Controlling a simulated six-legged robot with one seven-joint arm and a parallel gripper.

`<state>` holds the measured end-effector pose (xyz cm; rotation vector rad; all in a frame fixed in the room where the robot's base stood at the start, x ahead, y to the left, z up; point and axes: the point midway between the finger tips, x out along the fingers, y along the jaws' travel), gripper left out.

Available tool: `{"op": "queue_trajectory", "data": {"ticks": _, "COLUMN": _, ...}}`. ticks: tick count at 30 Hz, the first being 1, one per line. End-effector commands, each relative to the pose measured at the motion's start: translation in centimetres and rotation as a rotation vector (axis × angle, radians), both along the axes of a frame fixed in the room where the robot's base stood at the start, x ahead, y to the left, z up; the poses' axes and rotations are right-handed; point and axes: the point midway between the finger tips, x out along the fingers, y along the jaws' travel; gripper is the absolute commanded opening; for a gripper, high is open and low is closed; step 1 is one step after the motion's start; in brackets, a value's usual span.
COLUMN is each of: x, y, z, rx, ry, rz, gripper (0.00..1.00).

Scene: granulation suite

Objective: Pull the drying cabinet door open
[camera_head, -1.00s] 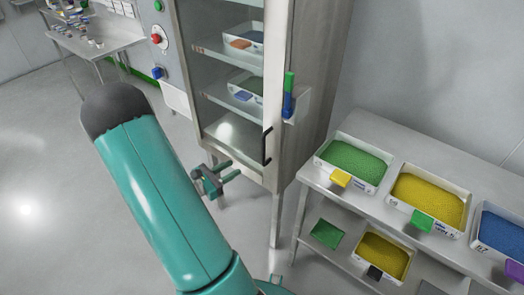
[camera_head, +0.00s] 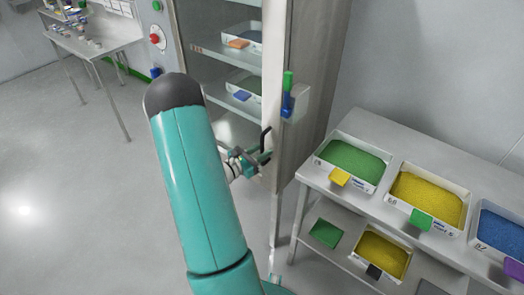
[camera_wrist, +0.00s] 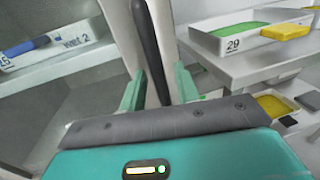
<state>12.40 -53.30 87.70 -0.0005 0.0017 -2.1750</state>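The drying cabinet (camera_head: 308,90) stands at the upper middle of the head view. Its glass door has a pale frame (camera_head: 271,60) and looks shut. The black bar handle (camera_head: 265,139) is low on the door's right edge; my gripper partly hides its lower end. In the wrist view the handle (camera_wrist: 149,50) stands upright, slightly tilted, between my two teal fingers. My gripper (camera_head: 262,160) is at the handle's lower part, and its fingers (camera_wrist: 159,88) are open, with gaps visible on both sides of the bar.
A steel shelf table (camera_head: 375,142) with trays of green, yellow and blue granules stands close on the right. A table (camera_head: 92,45) is far left. The floor (camera_head: 75,185) at left is clear.

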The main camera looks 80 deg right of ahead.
Motion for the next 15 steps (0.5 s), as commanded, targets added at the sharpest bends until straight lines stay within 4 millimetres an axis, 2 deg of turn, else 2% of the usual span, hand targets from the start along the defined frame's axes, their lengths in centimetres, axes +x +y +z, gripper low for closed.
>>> {"op": "queue_trajectory", "data": {"ticks": 10, "x": -0.24, "y": -0.4, "z": 0.01, "rx": 0.0, "ry": 0.0, "rz": 0.001, "gripper": 0.3}}
{"op": "queue_trajectory", "data": {"ticks": 15, "x": -0.23, "y": -0.39, "z": 0.02, "rx": 0.0, "ry": 0.0, "rz": 0.001, "gripper": 0.0}}
